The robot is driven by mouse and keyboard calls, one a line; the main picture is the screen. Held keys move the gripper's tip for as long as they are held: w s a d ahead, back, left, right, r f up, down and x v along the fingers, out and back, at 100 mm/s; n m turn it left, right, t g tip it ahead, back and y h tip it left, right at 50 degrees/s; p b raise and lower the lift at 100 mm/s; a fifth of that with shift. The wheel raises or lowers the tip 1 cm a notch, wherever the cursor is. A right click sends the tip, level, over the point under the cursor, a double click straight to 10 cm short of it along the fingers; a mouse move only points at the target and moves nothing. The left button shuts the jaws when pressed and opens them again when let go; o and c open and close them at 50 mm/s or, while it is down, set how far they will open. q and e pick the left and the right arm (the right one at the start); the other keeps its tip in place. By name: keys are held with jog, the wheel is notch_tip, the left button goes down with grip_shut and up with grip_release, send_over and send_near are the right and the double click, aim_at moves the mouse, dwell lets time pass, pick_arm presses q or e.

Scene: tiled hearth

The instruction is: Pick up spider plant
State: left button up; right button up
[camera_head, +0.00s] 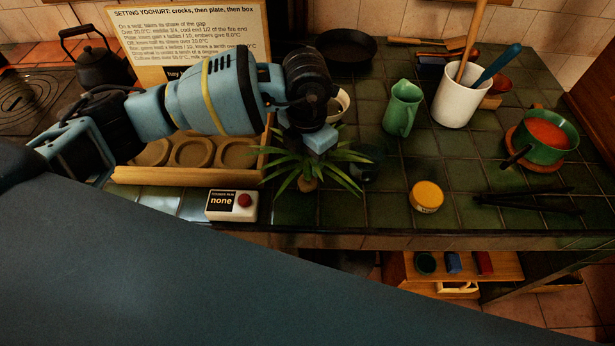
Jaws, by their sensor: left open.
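The spider plant (341,177), with long thin green leaves spreading outward, stands on the green tiled counter near its front edge. Its base (307,183) shows as a small brownish patch among the leaves; any pot is hidden. My left arm comes in from the left, and my left gripper (318,146) points down directly over the plant, overlapping its upper leaves. The gripper is open, but its fingertips are largely hidden, and I cannot tell whether it touches the leaves. My right gripper is not in view.
A white box with a red button (230,205) and a wooden tray (185,176) lie left of the plant. A dark jar (367,163), a yellow-lidded jar (427,196) and a green jug (402,108) stand to its right. A white bowl (339,104) is behind.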

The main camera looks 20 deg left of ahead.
aim_at(308, 168)
pick_arm(q)
jog(key=shift+f, duration=1.95)
jog(key=shift+d, duration=0.1)
jog(key=shift+c, duration=0.5)
grip_shut()
